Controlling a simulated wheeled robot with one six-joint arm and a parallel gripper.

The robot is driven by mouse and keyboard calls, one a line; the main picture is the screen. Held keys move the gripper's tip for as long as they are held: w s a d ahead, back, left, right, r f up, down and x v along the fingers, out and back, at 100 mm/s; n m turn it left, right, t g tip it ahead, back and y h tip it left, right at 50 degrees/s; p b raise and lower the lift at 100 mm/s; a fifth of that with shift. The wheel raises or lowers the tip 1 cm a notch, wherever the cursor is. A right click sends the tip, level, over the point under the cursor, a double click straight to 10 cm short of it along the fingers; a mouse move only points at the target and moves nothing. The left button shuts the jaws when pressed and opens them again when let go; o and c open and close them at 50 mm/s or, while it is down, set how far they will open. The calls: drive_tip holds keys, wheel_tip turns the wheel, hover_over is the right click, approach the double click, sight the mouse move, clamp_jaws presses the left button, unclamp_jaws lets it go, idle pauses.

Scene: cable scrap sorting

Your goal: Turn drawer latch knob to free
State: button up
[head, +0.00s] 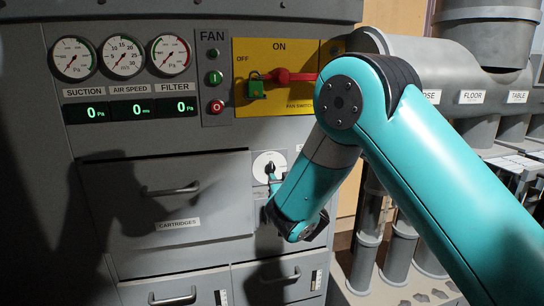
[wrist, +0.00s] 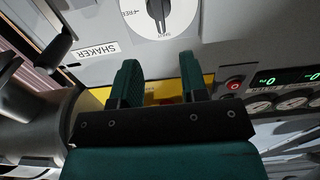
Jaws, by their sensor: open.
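The latch knob (wrist: 157,9) is a black bar grip on a round white dial (wrist: 185,15). It shows at the top edge of the wrist view, which is upside down, and its top is cut off. In the head view the white dial (head: 261,161) is right of the cartridges drawer (head: 120,190), partly hidden by my arm. My gripper (wrist: 158,66) is open and empty, its two dark green fingers apart from the knob and pointing toward the panel.
A SHAKER label (wrist: 97,53) and a dark handle (wrist: 52,40) are beside the dial. Above it is a yellow fan switch panel (head: 300,103) with a red handle (head: 290,76) and green padlock (head: 256,88). More drawers (head: 172,292) are below. Grey pipes (head: 400,240) stand at right.

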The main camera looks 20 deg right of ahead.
sight(272, 167)
drive_tip(key=w+p, duration=0.3)
drive_tip(key=w, duration=0.6)
clamp_jaws()
